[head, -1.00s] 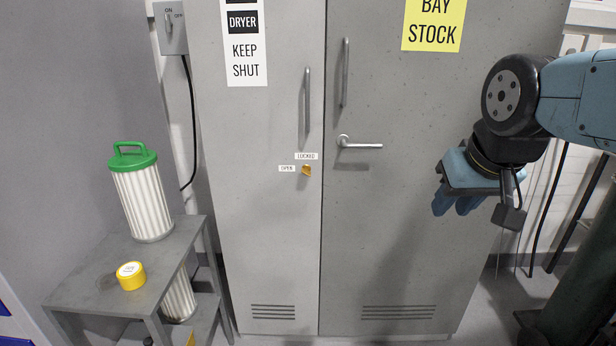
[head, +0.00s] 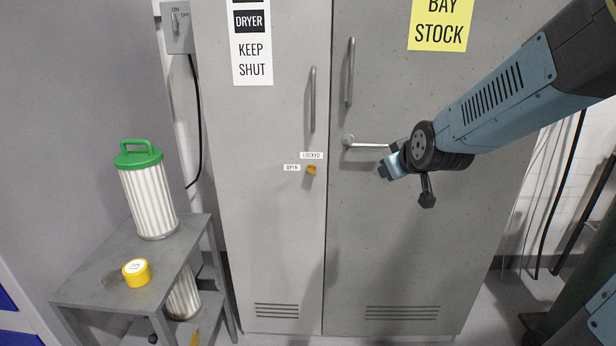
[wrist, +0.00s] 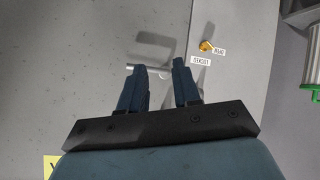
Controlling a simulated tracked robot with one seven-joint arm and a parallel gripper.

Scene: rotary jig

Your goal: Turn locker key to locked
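The key's exact angle is too small to tell. In the wrist view the key (wrist: 206,45) shows ahead and right of the fingers. My gripper (head: 388,168) is to the right of the key, in front of the right door. In the wrist view its two blue fingers (wrist: 158,88) are apart with nothing between them.
A lever handle (head: 365,143) on the right door (head: 400,240) is close to my gripper. Upright bar handles (head: 312,100) stand above. At left, a grey stand (head: 95,290) holds a green-topped filter (head: 148,195) and a yellow roll (head: 137,272). A switch box (head: 177,27) hangs upper left.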

